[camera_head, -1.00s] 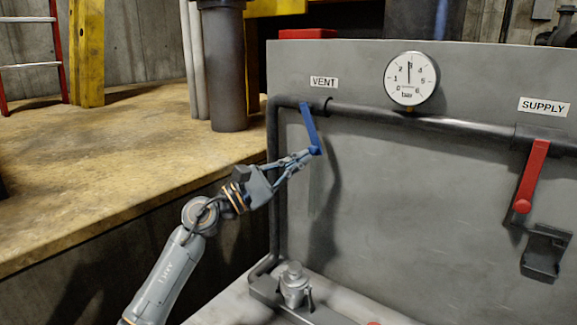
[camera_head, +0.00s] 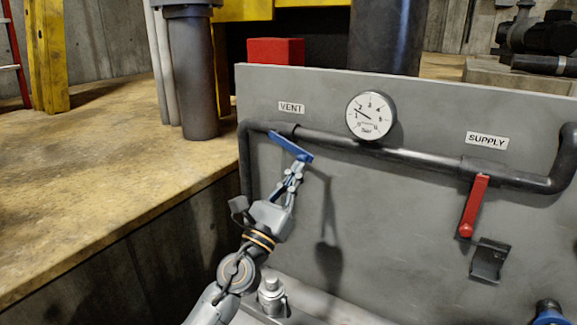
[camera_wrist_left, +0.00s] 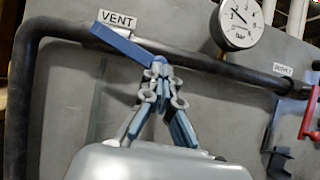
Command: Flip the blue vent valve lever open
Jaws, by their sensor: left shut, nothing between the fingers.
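The blue vent valve lever (camera_head: 291,146) is on the dark pipe below the VENT label (camera_head: 291,107). It slants down to the right from its pivot, closer to the pipe's line than to straight down. My left gripper (camera_head: 301,162) is shut, with its fingertips at the lever's lower right end from below; nothing is between the fingers. In the left wrist view the lever (camera_wrist_left: 128,46) shows above the shut left gripper (camera_wrist_left: 158,72), whose tips touch or nearly touch its right end. My right gripper is not in view.
A pressure gauge (camera_head: 371,116) sits above the pipe (camera_head: 400,153). A red supply lever (camera_head: 474,207) hangs down at the right, above a dark bracket (camera_head: 489,260). A red block (camera_head: 276,51) stands behind the grey panel (camera_head: 390,235). The panel's middle is clear.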

